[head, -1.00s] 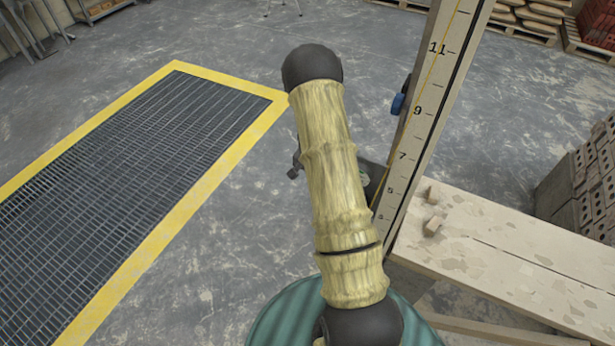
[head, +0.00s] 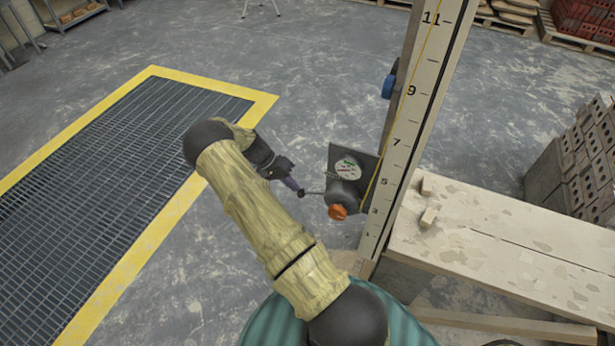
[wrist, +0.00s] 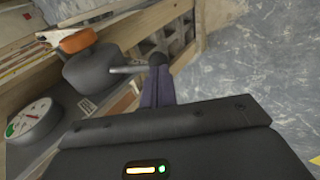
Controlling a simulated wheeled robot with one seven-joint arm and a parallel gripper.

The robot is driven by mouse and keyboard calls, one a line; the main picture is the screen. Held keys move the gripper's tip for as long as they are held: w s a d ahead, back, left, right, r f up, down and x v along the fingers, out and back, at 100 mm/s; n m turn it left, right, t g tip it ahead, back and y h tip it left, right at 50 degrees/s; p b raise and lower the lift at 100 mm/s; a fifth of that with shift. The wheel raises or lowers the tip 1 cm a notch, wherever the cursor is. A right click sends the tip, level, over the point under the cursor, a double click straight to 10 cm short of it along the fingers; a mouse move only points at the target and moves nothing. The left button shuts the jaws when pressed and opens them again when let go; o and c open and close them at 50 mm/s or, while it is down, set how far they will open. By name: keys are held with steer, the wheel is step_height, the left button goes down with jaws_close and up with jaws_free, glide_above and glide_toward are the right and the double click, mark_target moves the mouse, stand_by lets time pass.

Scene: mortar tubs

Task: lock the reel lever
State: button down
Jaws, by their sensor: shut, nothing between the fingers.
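The reel (head: 342,190) is a dark grey drum on a plate at the foot of the numbered post, with an orange knob (head: 338,212) below it. Its lever (head: 314,191) is a thin rod sticking out to the left, ending in a dark ball. My gripper (head: 294,185) is shut and empty, its tips at the ball end. In the wrist view the shut purple fingers (wrist: 158,88) reach up to the ball of the lever (wrist: 126,69); I cannot tell whether they touch. The reel (wrist: 92,70) and orange knob (wrist: 77,41) lie to the left there.
A round white-faced dial (head: 348,168) with green marks sits on the plate. The numbered post (head: 405,135) rises just right of the reel, carrying a blue knob (head: 388,87). A plank bench (head: 490,245) stands at right. Floor left of the reel is open, with a yellow-edged grate (head: 110,150).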

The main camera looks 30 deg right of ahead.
steer(key=shift+a+r, duration=0.2)
steer(key=shift+r, duration=0.2)
steer(key=shift+s+d+r+p, duration=0.15)
steer(key=shift+r+p, duration=0.25)
steer(key=shift+r, duration=0.3)
steer(key=w+a+f+b+v, duration=0.1)
steer(key=w+f+b+v, duration=0.1)
steer(key=v, duration=1.1)
steer(key=shift+a+r, duration=0.3)
steer(key=shift+r, duration=0.05)
steer(key=shift+w, duration=0.15)
